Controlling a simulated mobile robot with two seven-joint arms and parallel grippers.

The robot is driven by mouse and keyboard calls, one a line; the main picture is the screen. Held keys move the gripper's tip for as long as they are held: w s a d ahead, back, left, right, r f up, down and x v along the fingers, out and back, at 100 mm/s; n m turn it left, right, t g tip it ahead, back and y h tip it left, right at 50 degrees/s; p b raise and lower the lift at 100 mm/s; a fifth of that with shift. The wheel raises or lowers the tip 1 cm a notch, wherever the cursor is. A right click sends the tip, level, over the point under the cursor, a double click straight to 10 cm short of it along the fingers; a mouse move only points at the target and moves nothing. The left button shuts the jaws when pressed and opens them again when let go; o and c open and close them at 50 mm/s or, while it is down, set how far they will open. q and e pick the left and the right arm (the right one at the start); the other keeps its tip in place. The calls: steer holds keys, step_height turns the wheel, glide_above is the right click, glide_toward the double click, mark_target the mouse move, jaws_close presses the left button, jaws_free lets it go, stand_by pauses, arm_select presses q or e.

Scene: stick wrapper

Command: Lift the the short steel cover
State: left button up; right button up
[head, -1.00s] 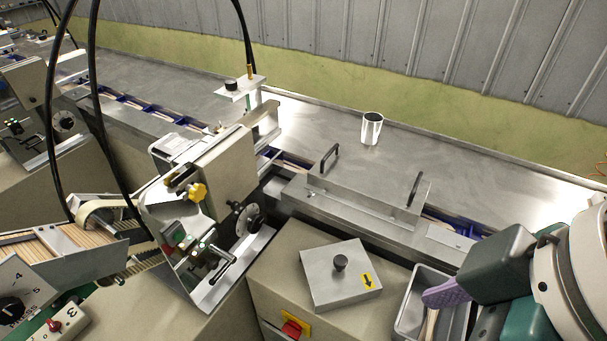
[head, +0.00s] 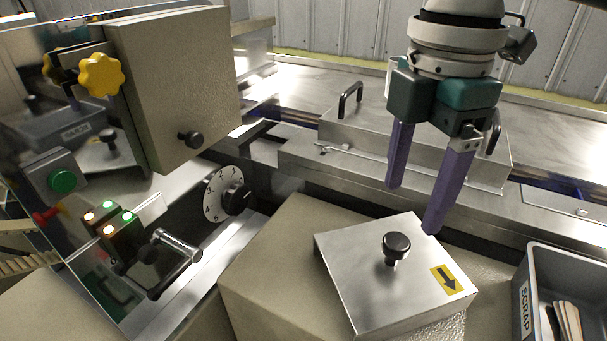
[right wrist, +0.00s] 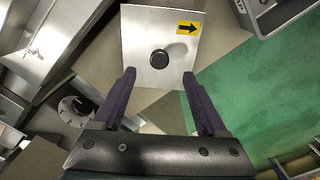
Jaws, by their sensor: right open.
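The short steel cover (head: 370,270) is a square steel plate with a black knob (head: 396,246) and a yellow arrow label (head: 447,280). It lies on top of a beige cabinet, low in the head view. My right gripper (head: 412,208) is open and empty, with purple fingers pointing down, above and behind the cover. In the right wrist view the cover (right wrist: 138,60) and its knob (right wrist: 159,59) lie ahead of the open fingertips (right wrist: 159,76). My left gripper is not in view.
A grey scrap bin (head: 522,300) with sticks stands right of the cover. A machine with a yellow knob (head: 101,74), dial and buttons stands at left. A longer steel cover with two black handles (head: 350,99) lies behind on the conveyor.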

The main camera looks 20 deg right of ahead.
mark_target(397, 240)
step_height(397, 240, down, 3)
steer(key=shift+s+f, duration=0.15)
steer(key=shift+f, duration=0.05)
step_height(397, 240, down, 5)
steer(key=shift+f+b, duration=0.2)
steer(key=shift+b, duration=0.1)
steer(key=shift+a, duration=0.1)
jaws_close()
stand_by(0.3)
steer(key=shift+w+r, duration=0.1)
steer(key=shift+w, duration=0.1)
stand_by(0.7)
